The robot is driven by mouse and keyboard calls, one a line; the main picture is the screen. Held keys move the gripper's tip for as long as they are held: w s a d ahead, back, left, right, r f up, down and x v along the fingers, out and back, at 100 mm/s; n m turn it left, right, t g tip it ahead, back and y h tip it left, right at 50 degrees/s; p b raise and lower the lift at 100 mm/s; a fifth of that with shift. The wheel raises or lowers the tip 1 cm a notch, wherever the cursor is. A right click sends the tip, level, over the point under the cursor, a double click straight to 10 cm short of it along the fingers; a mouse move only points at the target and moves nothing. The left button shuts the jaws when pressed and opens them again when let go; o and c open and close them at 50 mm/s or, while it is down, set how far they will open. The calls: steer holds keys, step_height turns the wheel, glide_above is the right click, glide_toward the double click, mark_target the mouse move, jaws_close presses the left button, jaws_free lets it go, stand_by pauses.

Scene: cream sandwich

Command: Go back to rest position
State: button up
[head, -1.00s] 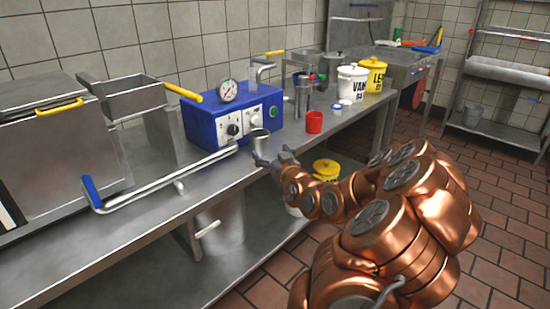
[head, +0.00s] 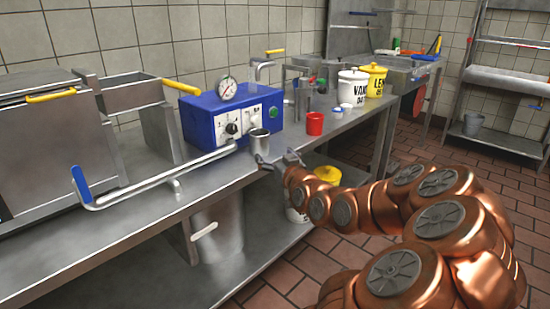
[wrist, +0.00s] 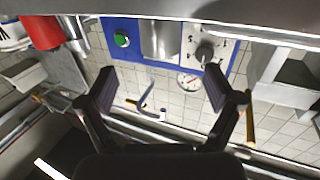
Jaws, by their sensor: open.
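My gripper (head: 289,158) is open and empty, near the front edge of the steel counter in the head view. A small metal cup (head: 259,145) stands upright just left of the gripper, in front of the blue machine (head: 230,117), with a small gap between cup and fingers. In the wrist view, which looks upside down, the two fingers are spread wide with nothing between their tips. The metal cup (wrist: 160,38) shows ahead of them against the blue machine (wrist: 122,24). My copper arm fills the lower right of the head view.
On the counter (head: 150,208) stand a red cup (head: 315,124), a white bucket (head: 352,88) and a yellow bucket (head: 374,80). A bent pipe with a blue handle (head: 81,184) lies left along the front. The tiled floor (head: 335,244) right of the counter is free.

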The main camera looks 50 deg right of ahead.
stand_by(0.3)
steer(key=a+r+n+g+y+p, duration=0.2)
steer(key=a+g+y+p, duration=0.15)
steer(key=a+p, duration=0.6)
steer(key=a+r+n+g+y+p, duration=0.1)
steer(key=a+n+g+y+p, duration=0.3)
steer(key=a, duration=0.9)
steer(key=s+a+r+g+p, duration=0.3)
steer(key=s+a+r+p, duration=0.2)
steer(key=s, duration=0.4)
steer(key=s+a+r+g+p, duration=0.4)
steer(key=s+a+r+p, duration=0.2)
steer(key=s, duration=0.3)
steer(key=s+a+r+m+g+p, duration=0.1)
steer(key=s+a+r+g+p, duration=0.2)
steer(key=s+a+r+p, duration=0.2)
steer(key=s+r+p, duration=0.2)
steer(key=s+p, duration=0.1)
steer(key=s, duration=0.1)
steer(key=shift+s+a+g, duration=0.3)
steer(key=shift+s+g, duration=0.05)
steer(key=shift+s, duration=0.05)
steer(key=shift+c, duration=0.3)
